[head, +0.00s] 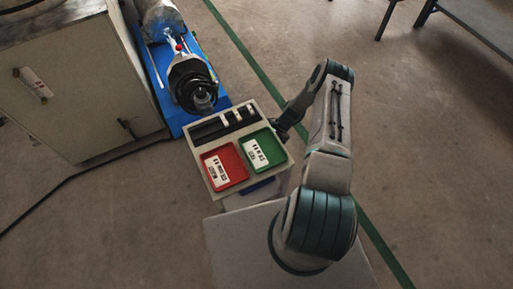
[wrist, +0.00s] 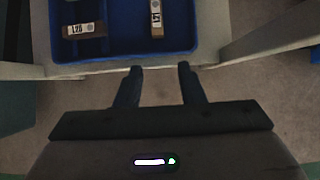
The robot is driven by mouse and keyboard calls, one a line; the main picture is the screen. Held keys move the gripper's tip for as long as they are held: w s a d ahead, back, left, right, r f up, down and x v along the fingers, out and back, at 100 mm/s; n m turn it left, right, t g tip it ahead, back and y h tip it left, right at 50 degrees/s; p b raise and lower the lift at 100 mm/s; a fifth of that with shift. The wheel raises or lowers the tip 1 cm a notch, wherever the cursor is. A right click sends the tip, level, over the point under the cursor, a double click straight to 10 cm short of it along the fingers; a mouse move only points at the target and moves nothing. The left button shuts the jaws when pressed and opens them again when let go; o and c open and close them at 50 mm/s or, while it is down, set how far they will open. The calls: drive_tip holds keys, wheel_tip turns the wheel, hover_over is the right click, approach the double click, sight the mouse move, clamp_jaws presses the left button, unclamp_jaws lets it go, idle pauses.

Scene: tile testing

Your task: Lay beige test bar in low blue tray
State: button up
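In the wrist view, a blue tray (wrist: 120,52) with low dividers sits at the top of the picture. A tan bar with a white label (wrist: 83,30) lies crosswise in its left compartment. A second labelled tan bar (wrist: 156,18) lies lengthwise in the compartment to its right. I cannot tell which bar is the beige test bar. My gripper (wrist: 159,68) is open and empty, its fingertips just short of the tray's near edge. In the head view, a little of a blue tray (head: 263,186) shows below the stand's top; the gripper is mostly hidden there.
The stand's top (head: 213,158) holds a red tray (head: 237,157), a green tray (head: 272,143) and a black slotted rack (head: 206,130) with pale blocks. A blue bench with a machine (head: 192,82) stands behind. A pale stand rail (wrist: 90,70) runs before the tray in the wrist view.

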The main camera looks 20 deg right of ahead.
drive_tip(key=d, duration=0.5)
drive_tip(key=w+a+r+n+h, duration=0.1)
drive_tip(key=w+r+n, duration=0.1)
drive_tip(key=r, duration=0.8)
drive_tip(key=w+a+r+n+h, duration=0.1)
drive_tip(key=w+r+n, duration=0.15)
drive_tip(key=r, duration=0.65)
drive_tip(key=s+a+r+n+h, duration=0.1)
drive_tip(key=s+a+r+n, duration=0.1)
drive_tip(key=r, duration=0.6)
drive_tip(key=s+a+r+n+h, duration=0.1)
drive_tip(key=s+a+r+n, duration=0.1)
drive_tip(key=r, duration=0.6)
drive_tip(key=s+a+r+n+t+h, duration=0.1)
drive_tip(key=s+a+r+n, duration=0.3)
drive_tip(key=s+r, duration=0.85)
drive_tip(key=s+a+r+n, duration=0.1)
drive_tip(key=s+r, duration=0.1)
drive_tip(key=s, duration=0.3)
drive_tip(key=s+a+r+n+t+h, duration=0.1)
drive_tip(key=s+r+n, duration=0.1)
drive_tip(key=s, duration=0.4)
drive_tip(key=shift+s+a+r, duration=0.25)
drive_tip(key=shift+s+r, duration=0.05)
drive_tip(key=shift+r, duration=0.45)
drive_tip(key=shift+n, duration=0.25)
